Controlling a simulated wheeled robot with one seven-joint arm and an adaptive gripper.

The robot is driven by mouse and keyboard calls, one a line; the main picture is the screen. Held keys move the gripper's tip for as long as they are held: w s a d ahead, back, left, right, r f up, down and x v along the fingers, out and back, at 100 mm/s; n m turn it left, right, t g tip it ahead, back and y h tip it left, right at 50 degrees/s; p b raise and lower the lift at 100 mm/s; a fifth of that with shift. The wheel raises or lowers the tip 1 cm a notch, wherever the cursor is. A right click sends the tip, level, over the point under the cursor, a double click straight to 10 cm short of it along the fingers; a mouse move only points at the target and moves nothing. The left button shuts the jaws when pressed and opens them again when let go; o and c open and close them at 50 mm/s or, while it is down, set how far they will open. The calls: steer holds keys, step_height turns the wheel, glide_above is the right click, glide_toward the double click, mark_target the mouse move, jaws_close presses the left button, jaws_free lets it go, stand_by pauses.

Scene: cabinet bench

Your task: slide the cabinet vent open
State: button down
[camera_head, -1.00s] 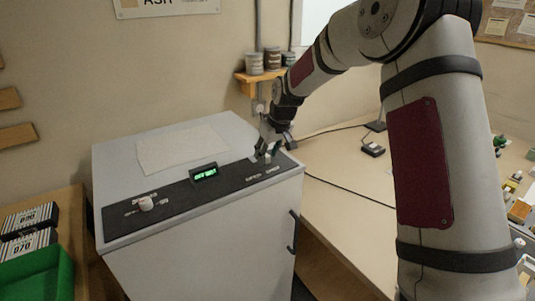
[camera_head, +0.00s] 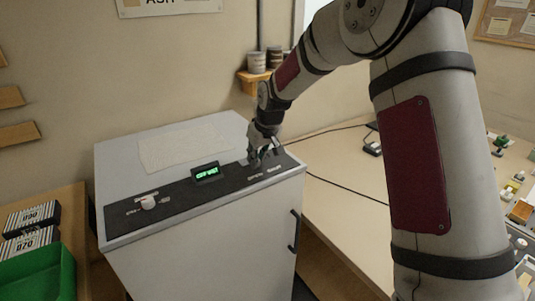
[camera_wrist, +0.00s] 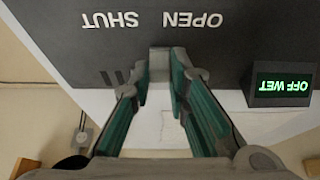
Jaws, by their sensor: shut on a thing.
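The cabinet (camera_head: 215,240) is a pale grey box with a black control strip (camera_head: 180,193) along its top front edge. My gripper (camera_head: 258,160) is over the right part of this strip, by the OPEN and SHUT labels. In the wrist view my gripper (camera_wrist: 160,75) is shut on a small grey vent slider (camera_wrist: 159,62), its fingers on either side of it. The slider stands between the two words, nearer to OPEN (camera_wrist: 192,20) than to SHUT (camera_wrist: 109,20). The fingers hide part of the slider's track.
A white knob (camera_head: 148,202) is at the strip's left. A paper sheet (camera_head: 183,147) lies on top. The cabinet front has a dark handle (camera_head: 295,231).

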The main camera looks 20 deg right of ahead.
steer(key=shift+s+a, duration=0.25)
steer(key=shift+a, duration=0.5)
steer(key=shift+s+a, duration=0.2)
steer(key=shift+a, duration=0.55)
steer(key=c, duration=1.5)
jaws_free()
steer(key=shift+a, duration=0.1)
steer(key=shift+r, duration=0.2)
steer(key=v, duration=1.1)
steer(key=shift+s+r, duration=0.25)
